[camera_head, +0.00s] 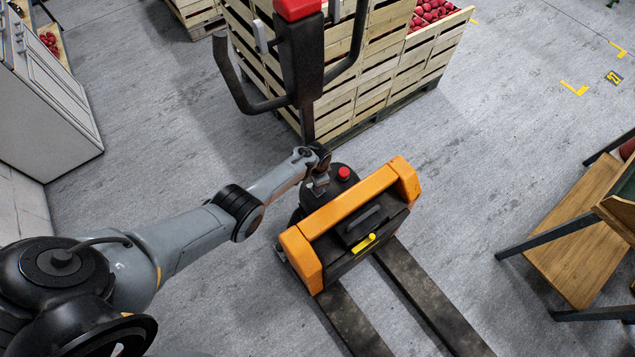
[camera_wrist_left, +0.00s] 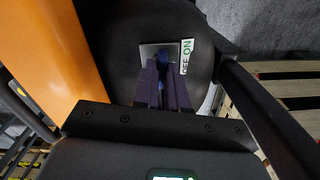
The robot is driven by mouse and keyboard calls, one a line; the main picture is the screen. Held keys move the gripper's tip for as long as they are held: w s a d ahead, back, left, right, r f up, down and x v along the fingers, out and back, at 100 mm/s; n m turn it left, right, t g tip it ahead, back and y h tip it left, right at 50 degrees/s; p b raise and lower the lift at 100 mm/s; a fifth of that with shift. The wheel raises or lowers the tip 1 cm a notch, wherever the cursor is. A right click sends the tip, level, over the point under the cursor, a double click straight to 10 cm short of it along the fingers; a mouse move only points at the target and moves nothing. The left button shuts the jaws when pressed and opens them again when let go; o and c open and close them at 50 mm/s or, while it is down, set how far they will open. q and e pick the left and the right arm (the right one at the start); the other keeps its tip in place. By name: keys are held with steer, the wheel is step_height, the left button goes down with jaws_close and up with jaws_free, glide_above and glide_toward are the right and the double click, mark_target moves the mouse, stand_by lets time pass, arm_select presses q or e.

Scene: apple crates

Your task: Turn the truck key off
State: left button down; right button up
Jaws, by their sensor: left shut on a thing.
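The orange and black pallet truck (camera_head: 303,258) stands in the middle of the head view, with a red button (camera_head: 343,173) on its black top. My left gripper (camera_head: 320,184) is down at this black top, just left of the red button. In the left wrist view its fingers (camera_wrist_left: 164,72) are shut on the truck key (camera_wrist_left: 163,64), of which only a small bluish part shows between the tips. The key is at a metal plate (camera_wrist_left: 147,53) beside a white OFF ON label (camera_wrist_left: 187,56). The fingers hide most of the key, so its angle cannot be told. My right gripper is in neither view.
The truck's tiller handle (camera_head: 302,60) rises just behind my left gripper. Wooden crates (camera_head: 375,95) with red apples stand behind it. A wooden bench (camera_head: 580,235) is on the right, a white cabinet (camera_head: 45,95) on the left. Open grey floor lies between.

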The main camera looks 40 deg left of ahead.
arm_select(q)
steer(key=shift+n, duration=1.3)
steer(key=c, duration=1.2)
jaws_free()
steer(key=shift+r, duration=0.15)
steer(key=shift+r+p, duration=0.25)
steer(key=shift+p, duration=0.25)
steer(key=shift+r+p, duration=2.95)
steer(key=shift+r, duration=2.05)
